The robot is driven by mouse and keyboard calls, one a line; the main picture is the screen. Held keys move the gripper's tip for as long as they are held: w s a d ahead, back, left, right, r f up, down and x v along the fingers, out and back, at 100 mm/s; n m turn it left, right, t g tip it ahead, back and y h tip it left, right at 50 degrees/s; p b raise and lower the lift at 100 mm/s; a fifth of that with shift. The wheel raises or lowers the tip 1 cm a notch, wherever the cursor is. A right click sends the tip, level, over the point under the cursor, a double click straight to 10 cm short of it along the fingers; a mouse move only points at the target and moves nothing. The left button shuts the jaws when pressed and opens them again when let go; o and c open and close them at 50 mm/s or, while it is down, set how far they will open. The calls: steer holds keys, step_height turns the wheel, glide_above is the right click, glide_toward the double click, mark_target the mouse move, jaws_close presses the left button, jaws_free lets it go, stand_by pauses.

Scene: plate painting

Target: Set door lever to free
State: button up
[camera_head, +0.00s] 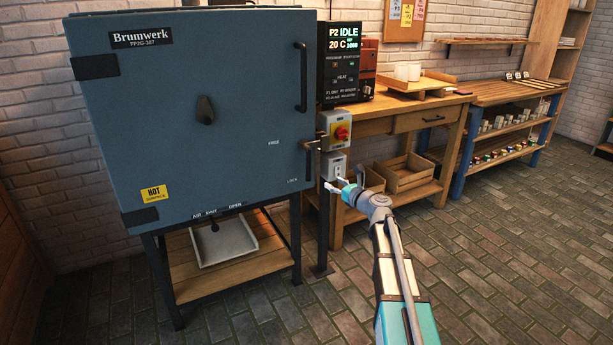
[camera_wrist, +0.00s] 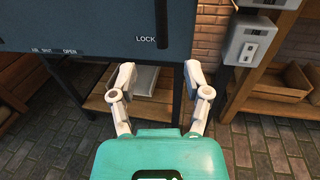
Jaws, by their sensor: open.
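The blue-grey kiln door (camera_head: 185,125) is closed. Its dark door lever (camera_head: 308,162) is at the right edge, below the long handle. The lever hangs roughly straight down, its end near the LOCK label (camera_head: 292,181); the FREE label (camera_head: 274,142) is higher and to the left. In the wrist view the lever (camera_wrist: 165,25) is a dark upright bar just right of the LOCK label (camera_wrist: 145,40). My gripper (camera_head: 335,185) is open and empty, right of and slightly below the lever. In the wrist view my gripper's fingertips (camera_wrist: 160,72) are spread below the lever, apart from it.
A long door handle (camera_head: 301,77) is above the lever. The air slider (camera_head: 215,226) is below the door. The floor at front right is clear.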

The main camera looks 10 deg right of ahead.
mark_target(310, 169)
steer(key=shift+w, duration=0.1)
stand_by(0.3)
steer(key=x, duration=1.3)
steer(key=shift+w+a, duration=0.2)
steer(key=shift+w, duration=0.05)
